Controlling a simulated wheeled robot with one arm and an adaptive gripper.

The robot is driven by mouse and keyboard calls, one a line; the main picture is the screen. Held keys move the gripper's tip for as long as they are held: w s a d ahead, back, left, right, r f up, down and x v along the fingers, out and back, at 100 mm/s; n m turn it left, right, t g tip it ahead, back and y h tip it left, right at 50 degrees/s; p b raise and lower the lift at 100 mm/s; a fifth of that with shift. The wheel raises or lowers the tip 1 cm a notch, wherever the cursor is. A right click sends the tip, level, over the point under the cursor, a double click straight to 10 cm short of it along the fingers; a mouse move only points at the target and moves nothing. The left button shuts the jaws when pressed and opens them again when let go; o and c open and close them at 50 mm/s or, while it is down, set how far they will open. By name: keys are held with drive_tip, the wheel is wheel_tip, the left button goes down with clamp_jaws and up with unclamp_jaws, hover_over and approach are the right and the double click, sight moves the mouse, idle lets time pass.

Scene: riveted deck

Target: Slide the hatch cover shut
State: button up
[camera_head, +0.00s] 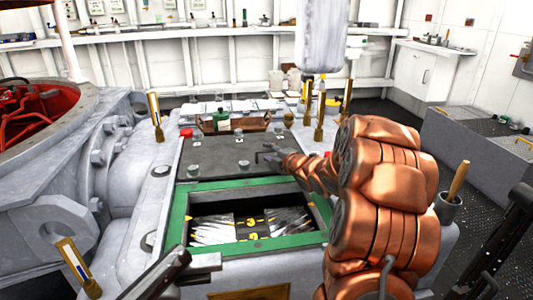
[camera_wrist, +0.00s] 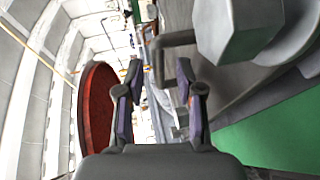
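The hatch cover (camera_head: 225,153) is a dark grey plate with several bolt-like knobs. It lies at the far side of the green hatch frame (camera_head: 176,218), and the near part of the opening (camera_head: 250,222) is uncovered, showing a dark inside with pale ribbed pieces and yellow marks. My gripper (camera_head: 266,155) is low over the right part of the cover. In the wrist view my gripper (camera_wrist: 158,75) has its two fingers apart. A grey bent handle (camera_wrist: 174,39) shows ahead of and between the fingertips; I cannot tell whether they touch it. My copper arm hides the cover's right edge.
A brown tray (camera_head: 201,128) with a green bottle (camera_head: 222,122) stands behind the cover. Brass-based posts (camera_head: 155,117) stand around the deck. A cup with a wooden-handled tool (camera_head: 447,207) is at right. A large hex bolt (camera_wrist: 245,30) is close in the wrist view.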

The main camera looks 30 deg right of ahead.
drive_tip(key=shift+w+f, duration=0.2)
drive_tip(key=shift+w, duration=0.8)
drive_tip(key=shift+c, duration=0.4)
clamp_jaws()
